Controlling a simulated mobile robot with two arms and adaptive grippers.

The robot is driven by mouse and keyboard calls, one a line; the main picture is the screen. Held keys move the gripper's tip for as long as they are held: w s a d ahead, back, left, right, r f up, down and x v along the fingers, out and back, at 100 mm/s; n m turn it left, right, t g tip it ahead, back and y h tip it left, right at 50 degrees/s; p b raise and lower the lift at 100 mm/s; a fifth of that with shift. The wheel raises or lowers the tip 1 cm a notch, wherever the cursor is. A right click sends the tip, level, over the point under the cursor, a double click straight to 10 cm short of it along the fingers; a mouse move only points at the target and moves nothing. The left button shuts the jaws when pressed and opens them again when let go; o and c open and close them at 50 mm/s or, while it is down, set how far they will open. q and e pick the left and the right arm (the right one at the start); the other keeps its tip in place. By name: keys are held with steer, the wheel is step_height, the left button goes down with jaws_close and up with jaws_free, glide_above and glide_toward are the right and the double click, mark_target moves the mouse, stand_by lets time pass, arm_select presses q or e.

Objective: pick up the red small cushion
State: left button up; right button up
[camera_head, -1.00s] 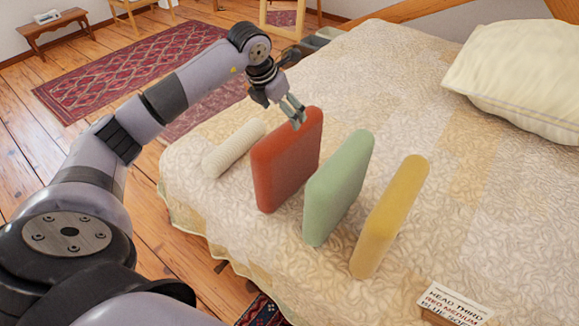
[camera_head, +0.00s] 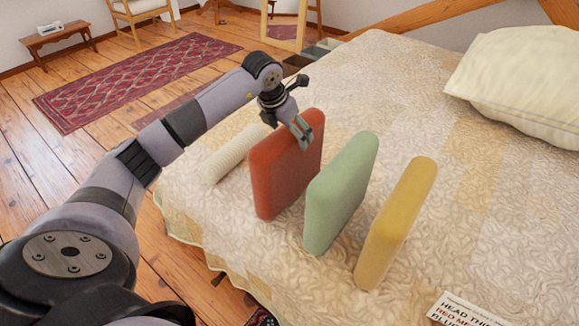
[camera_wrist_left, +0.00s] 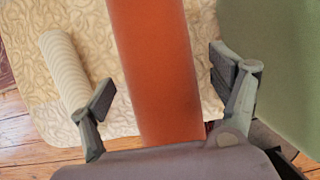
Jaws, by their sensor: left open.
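The red cushion (camera_head: 285,168) stands on edge on the bed, at the left of a row of upright cushions. My left gripper (camera_head: 302,130) is open at the upper right part of the red cushion's top edge. In the left wrist view, the red cushion (camera_wrist_left: 157,65) runs between the two spread fingers of the left gripper (camera_wrist_left: 165,92), with a gap on each side. I cannot tell how far down the fingers reach. My right gripper is not in view.
A green cushion (camera_head: 340,193) stands close to the right of the red one, near one finger in the wrist view. A yellow cushion (camera_head: 396,224) stands further right. A white bolster (camera_head: 236,153) lies to the left. A pillow (camera_head: 515,85) and a card (camera_head: 466,309) lie on the bed.

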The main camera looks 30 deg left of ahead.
arm_select(q)
steer(key=shift+f, duration=0.25)
stand_by(0.5)
jaws_close()
stand_by(1.0)
